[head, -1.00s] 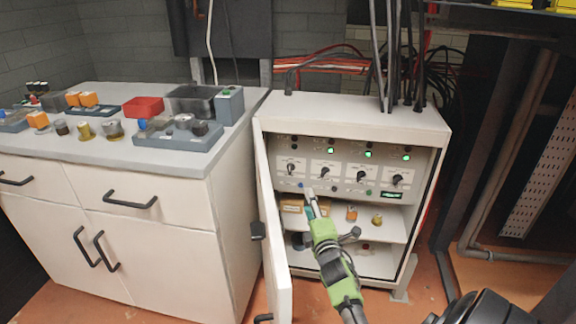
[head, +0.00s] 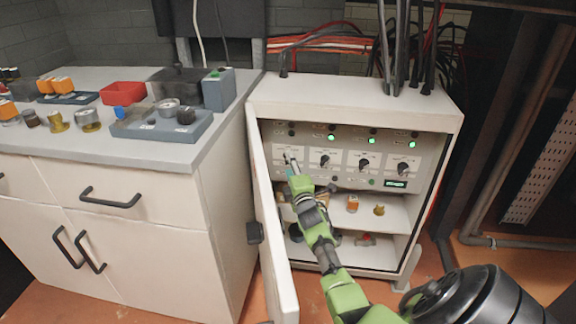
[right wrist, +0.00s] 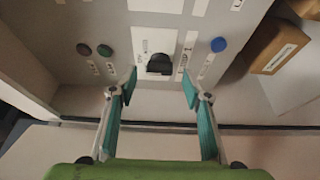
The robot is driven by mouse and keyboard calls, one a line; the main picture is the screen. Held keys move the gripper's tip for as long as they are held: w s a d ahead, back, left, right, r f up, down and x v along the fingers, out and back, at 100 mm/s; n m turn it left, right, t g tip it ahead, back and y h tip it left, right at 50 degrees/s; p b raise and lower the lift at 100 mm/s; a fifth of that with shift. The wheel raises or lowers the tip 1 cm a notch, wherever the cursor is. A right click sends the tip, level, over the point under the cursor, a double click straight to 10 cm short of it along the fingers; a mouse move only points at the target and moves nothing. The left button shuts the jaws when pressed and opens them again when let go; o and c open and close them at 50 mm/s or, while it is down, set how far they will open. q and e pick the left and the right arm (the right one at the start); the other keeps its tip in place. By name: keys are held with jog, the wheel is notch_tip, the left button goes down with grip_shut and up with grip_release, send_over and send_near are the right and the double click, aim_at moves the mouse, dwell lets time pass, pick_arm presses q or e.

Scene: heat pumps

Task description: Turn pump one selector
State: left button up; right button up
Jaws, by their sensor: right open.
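The pump one selector is a black knob (right wrist: 160,64) on a white plate in the right wrist view. My right gripper (right wrist: 160,86) is open, with one teal-lined finger on each side of the knob and the tips a little short of it. I see no contact. In the head view my right gripper (head: 290,168) is at the leftmost selector position on the control panel (head: 342,176) and mostly hides that knob. Three other black selectors, such as the second one (head: 324,161), show to its right. My left gripper is not in view.
The open cabinet door (head: 268,225) stands left of my arm. Below the panel are shelves (head: 385,213) with small parts. A blue button (right wrist: 219,44) and a cardboard box (right wrist: 272,46) lie right of the knob in the wrist view. A worktop (head: 70,140) stands left.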

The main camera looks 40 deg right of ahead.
jog(key=shift+b+x, duration=0.3)
jog(key=shift+x, duration=1.2)
jog(key=c, duration=1.1)
